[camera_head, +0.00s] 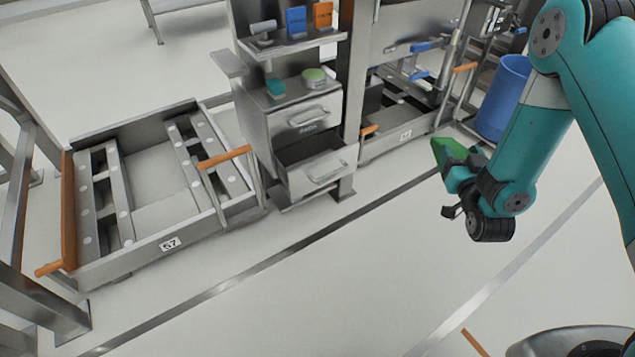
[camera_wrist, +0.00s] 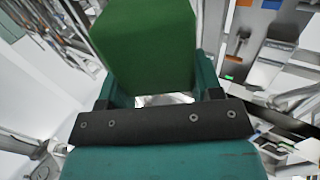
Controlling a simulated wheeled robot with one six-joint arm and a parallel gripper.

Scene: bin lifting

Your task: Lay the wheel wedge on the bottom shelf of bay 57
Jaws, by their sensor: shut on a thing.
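A green wheel wedge (camera_head: 449,152) is held in my gripper (camera_head: 463,170) in the head view, high at the right above the floor. In the wrist view the wedge (camera_wrist: 147,45) fills the upper middle, between the teal fingers of my gripper (camera_wrist: 155,98). The gripper is shut on it. Bay 57 is at the left in the head view, marked by a white label reading 57 (camera_head: 171,243). Its bottom shelf (camera_head: 160,205) is a low grey metal frame with raised rails and an open floor between them. The wedge is well to the right of this shelf.
A grey drawer cabinet (camera_head: 305,135) with one drawer partly open stands between bay 57 and another bay (camera_head: 405,134). A blue barrel (camera_head: 503,98) stands behind my arm. The floor in front is clear.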

